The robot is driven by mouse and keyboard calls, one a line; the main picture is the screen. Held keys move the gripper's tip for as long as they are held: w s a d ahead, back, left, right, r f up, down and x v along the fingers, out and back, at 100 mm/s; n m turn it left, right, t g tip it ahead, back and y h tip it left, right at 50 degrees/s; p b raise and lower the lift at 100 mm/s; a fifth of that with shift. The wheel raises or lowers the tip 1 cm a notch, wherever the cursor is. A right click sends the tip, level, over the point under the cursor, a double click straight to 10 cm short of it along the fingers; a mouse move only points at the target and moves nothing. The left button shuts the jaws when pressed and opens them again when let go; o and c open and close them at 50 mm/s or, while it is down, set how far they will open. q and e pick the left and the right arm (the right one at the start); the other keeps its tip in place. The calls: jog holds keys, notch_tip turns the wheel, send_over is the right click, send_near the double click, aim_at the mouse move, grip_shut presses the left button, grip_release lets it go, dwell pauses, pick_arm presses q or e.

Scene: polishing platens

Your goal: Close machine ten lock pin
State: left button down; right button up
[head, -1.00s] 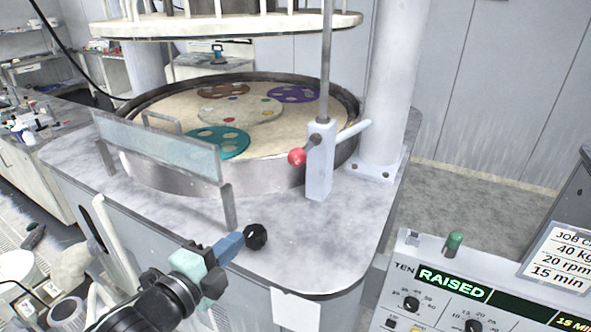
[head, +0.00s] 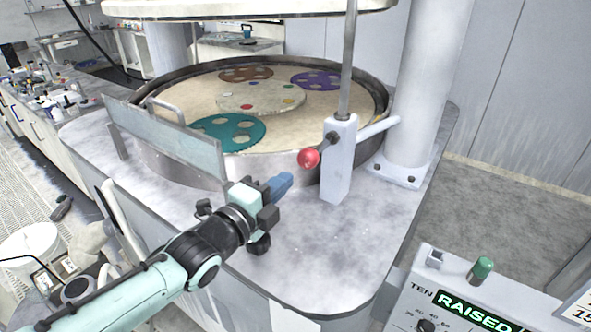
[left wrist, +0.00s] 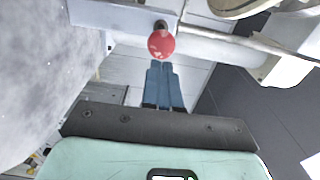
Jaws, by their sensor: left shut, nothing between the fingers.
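The lock pin has a red ball knob (head: 308,158) on a short dark stem, at the side of a pale upright block (head: 340,165) by the platen's rim. In the left wrist view the red knob (left wrist: 161,44) is straight beyond my fingertips. My left gripper (head: 284,181) has its blue fingers shut and empty, just left of and below the knob. In the left wrist view its fingers (left wrist: 162,72) lie side by side, and their tips appear close to the knob. I cannot tell whether they touch it. My right gripper is not in view.
The machine's round basin (head: 160,165) holds a teal, a brown and a purple carrier. A clear guard panel (head: 165,138) stands at its front left. A thick white column (head: 420,95) rises at right. A control panel (head: 460,290) reading RAISED is at lower right.

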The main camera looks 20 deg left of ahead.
aim_at(304, 163)
pick_arm(q)
jog(key=x, duration=0.5)
jog(key=shift+p, duration=0.35)
jog(key=b+x, duration=0.1)
jog(key=x, duration=0.4)
jog(key=shift+w+d+f, duration=0.1)
jog(key=shift+r, duration=0.25)
jog(key=shift+b, duration=0.35)
